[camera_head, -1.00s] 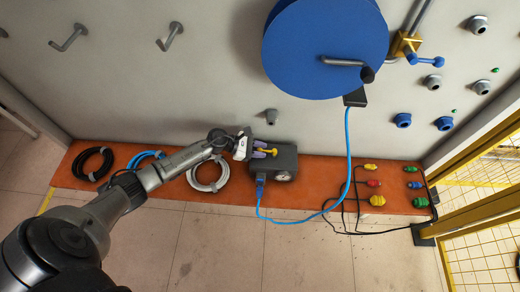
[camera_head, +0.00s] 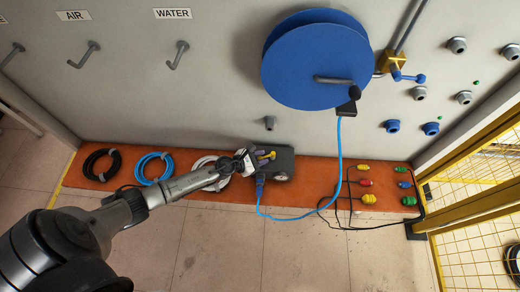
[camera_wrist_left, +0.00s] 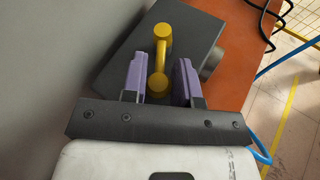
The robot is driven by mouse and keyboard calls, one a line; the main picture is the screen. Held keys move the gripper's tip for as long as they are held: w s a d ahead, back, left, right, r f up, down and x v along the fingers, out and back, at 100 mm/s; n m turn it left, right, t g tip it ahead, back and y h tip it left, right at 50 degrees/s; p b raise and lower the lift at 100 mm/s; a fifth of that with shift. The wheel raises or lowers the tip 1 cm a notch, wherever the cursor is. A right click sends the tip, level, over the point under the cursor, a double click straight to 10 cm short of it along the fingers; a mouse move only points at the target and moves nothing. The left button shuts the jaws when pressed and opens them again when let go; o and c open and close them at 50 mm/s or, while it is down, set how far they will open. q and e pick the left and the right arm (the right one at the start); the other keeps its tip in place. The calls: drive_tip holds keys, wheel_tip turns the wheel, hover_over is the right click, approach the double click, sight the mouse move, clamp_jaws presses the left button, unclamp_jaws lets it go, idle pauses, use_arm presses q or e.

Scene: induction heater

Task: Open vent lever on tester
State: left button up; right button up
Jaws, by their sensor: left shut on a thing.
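The tester is a dark grey box (camera_head: 284,163) on the orange shelf, with a round gauge on its front. It also shows in the wrist view (camera_wrist_left: 112,68). Its vent lever is a yellow bar with rounded ends (camera_wrist_left: 157,64), small in the head view (camera_head: 269,155). My left gripper (camera_head: 263,156) is at the tester's top, its purple fingers on both sides of the lever. It is shut on the lever; the wrist view shows the fingers flanking it (camera_wrist_left: 162,70). My right gripper is not in view.
A blue hose (camera_head: 339,150) runs from the blue reel (camera_head: 310,60) down to the tester. Coiled black (camera_head: 98,178), blue and white hoses lie to the left. Coloured connectors (camera_head: 367,198) lie to the right. The grey wall (camera_head: 200,110) stands behind.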

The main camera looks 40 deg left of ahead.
sight(272, 158)
use_arm(q)
drive_tip(key=n+y+p, duration=0.1)
drive_tip(key=d+n+y+p, duration=0.1)
drive_tip(key=n+t+y+p, duration=0.1)
drive_tip(key=p, duration=0.1)
drive_tip(key=shift+s+d+r+y, duration=0.25)
drive_tip(key=shift+d+r+y, duration=0.05)
drive_tip(key=shift+d+y, duration=0.1)
drive_tip(key=n+y+p, duration=0.1)
drive_tip(key=d+n+y+p, duration=0.1)
drive_tip(key=n+y, duration=0.1)
drive_tip(key=shift+d+f, duration=0.1)
drive_tip(key=shift+f, duration=0.05)
drive_tip(key=n+y, duration=0.1)
drive_tip(key=d+n+g+y, duration=0.1)
drive_tip(key=y, duration=0.1)
drive_tip(key=shift+w+d+f+n, duration=0.1)
drive_tip(key=shift+w+f+n, duration=0.1)
drive_tip(key=shift+n, duration=0.1)
drive_tip(key=shift+w+d+n+g+y+b, duration=0.1)
drive_tip(key=shift+d+n+g+y, duration=0.1)
drive_tip(key=shift+n+g+y, duration=0.35)
drive_tip(key=shift+w+d+n+g+y+b, duration=0.15)
drive_tip(key=shift+d+n+g+y, duration=0.1)
drive_tip(key=shift+n+y, duration=0.6)
drive_tip(key=shift+w+d+n+g+y+b, duration=0.1)
drive_tip(key=shift+d+n+g+y, duration=0.1)
drive_tip(key=shift+n+g+y, duration=0.35)
drive_tip(key=o, duration=0.8)
drive_tip(key=shift+w, duration=0.1)
